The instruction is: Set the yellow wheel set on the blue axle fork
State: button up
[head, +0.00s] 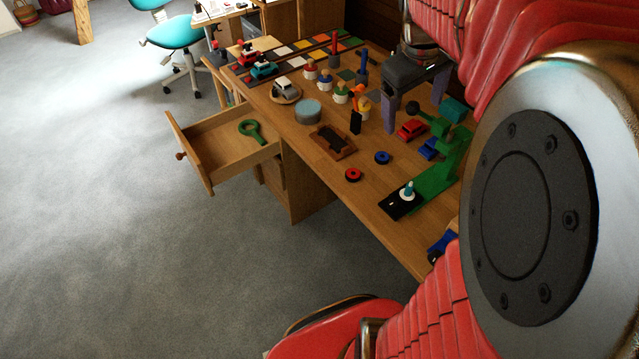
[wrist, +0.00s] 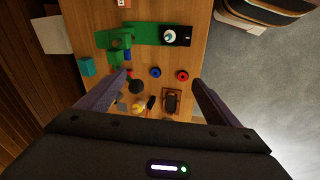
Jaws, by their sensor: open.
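My gripper (head: 413,114) is open and empty above the worktable, pointing down; its two fingers also show apart in the wrist view (wrist: 160,78). I cannot pick out a yellow wheel set for certain. A blue ring wheel (head: 382,157) and a red ring wheel (head: 353,175) lie on the table in front. A blue piece (head: 441,243) at the near table edge is partly hidden by my arm; I cannot tell whether it is the axle fork.
A green stand (head: 436,176) with a black plate (head: 398,206) and white-and-teal peg is at the right. An open drawer (head: 208,167) holds a green ring-ended tool (head: 251,131).

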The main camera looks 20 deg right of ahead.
jog(key=s+a+f+t+y, duration=0.1)
jog(key=s+a, duration=0.2)
jog(key=a, duration=0.5)
jog(key=s+a+t+y, duration=0.1)
jog(key=s+a, duration=0.2)
jog(key=a, duration=0.5)
jog(key=s+a+f+m+t+y, duration=0.1)
jog(key=s+a, duration=0.2)
jog(key=a, duration=0.5)
jog(key=shift+s+a+f+t, duration=0.25)
jog(key=shift+s+f+t, duration=0.05)
jog(key=shift+f+t, duration=0.1)
jog(key=shift+c, duration=0.7)
